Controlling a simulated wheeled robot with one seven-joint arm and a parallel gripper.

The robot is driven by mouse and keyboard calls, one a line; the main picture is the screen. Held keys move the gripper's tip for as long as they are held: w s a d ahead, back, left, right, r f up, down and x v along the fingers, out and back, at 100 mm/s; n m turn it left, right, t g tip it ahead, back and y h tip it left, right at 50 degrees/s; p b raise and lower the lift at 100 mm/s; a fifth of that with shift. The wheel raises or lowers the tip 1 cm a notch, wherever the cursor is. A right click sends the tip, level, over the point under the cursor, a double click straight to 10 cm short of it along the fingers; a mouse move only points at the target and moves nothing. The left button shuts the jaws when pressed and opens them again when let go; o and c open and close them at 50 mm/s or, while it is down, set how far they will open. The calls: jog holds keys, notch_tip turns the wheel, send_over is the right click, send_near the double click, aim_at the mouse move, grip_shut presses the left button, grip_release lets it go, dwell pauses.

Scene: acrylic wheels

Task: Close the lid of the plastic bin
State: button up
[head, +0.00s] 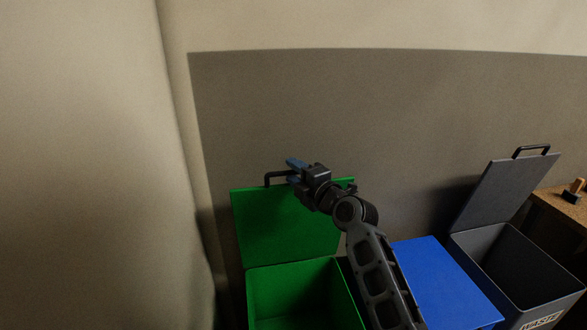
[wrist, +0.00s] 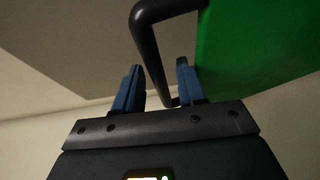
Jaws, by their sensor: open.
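A green bin (head: 300,290) stands open at lower centre in the head view, its green lid (head: 285,225) raised against the wall. A dark handle (head: 270,178) sits on the lid's top edge. My gripper (head: 291,171) is open at that handle. In the wrist view, the handle bar (wrist: 150,45) passes between the two blue fingers in the picture, with the lid (wrist: 250,50) to the right. I cannot tell whether the fingers touch the bar. A grey bin (head: 515,270) at right also has its lid (head: 505,190) raised.
A blue lid (head: 440,280) lies flat between the green and grey bins, partly behind my arm. A wooden surface (head: 560,210) with a small dark object (head: 574,192) is at the right edge. A wall stands close behind the bins, and another pale surface is at left.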

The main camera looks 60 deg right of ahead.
jog(key=shift+w+d, duration=0.15)
jog(key=shift+w, duration=0.1)
grip_shut()
dwell(0.5)
